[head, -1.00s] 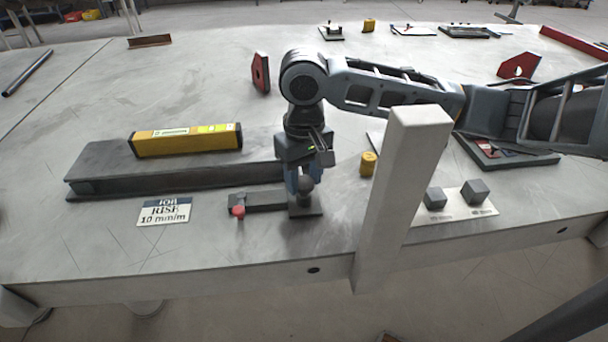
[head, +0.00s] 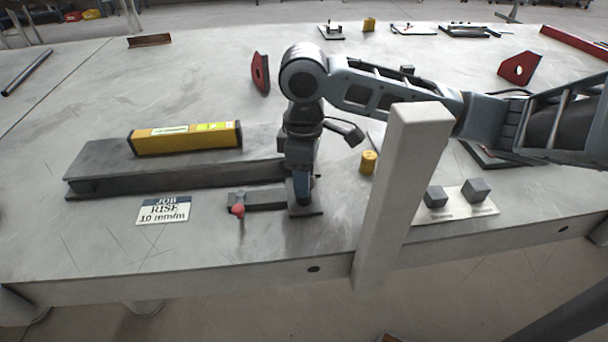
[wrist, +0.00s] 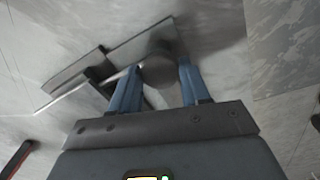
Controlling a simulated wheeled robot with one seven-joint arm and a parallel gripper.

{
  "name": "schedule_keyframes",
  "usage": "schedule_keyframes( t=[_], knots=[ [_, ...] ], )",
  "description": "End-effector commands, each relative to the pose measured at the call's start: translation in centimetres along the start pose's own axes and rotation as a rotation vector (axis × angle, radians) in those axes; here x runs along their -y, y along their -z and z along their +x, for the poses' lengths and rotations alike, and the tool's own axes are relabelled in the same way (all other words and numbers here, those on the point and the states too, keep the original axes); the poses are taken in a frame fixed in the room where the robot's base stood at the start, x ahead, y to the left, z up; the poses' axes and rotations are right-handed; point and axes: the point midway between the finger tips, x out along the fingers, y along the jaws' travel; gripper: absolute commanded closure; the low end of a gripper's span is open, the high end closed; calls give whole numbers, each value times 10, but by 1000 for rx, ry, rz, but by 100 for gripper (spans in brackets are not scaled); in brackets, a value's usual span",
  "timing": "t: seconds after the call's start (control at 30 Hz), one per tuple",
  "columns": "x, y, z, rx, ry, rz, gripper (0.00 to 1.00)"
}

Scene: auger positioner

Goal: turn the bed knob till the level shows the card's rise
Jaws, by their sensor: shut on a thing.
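The bed (head: 95,170) is a long dark grey slab on the table, with a yellow spirit level (head: 185,138) lying along its top. The level's vial is too small to read. A card (head: 163,210) in front of the bed reads "JOB RISE 10 mm/m". My gripper (head: 301,200) points down at the bed's right end, shut on the bed knob. In the head view the gripper hides the knob. In the wrist view the round dark knob (wrist: 159,68) sits between the two blue fingers. A red-tipped lever (head: 238,210) stands just left of the knob's base.
A pale upright post (head: 405,190) stands right of my gripper, in front of my arm. Two dark blocks on a light plate (head: 458,208), a small yellow cylinder (head: 368,161) and a red angled piece (head: 260,72) are nearby. The table's left front is clear.

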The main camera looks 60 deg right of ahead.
Motion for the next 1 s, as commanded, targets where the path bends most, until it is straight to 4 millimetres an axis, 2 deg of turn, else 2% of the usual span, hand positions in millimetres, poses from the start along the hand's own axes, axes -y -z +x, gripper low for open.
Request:
schedule_keyframes(
  t=[0.2, 0.5, 1.0],
  knots=[
    [0, 0, 1, -1, -1, -198, 84],
    [0, 1, 0, -2, -2, -406, 84],
    [0, 1, -1, -2, -1, -527, 84]
  ],
)
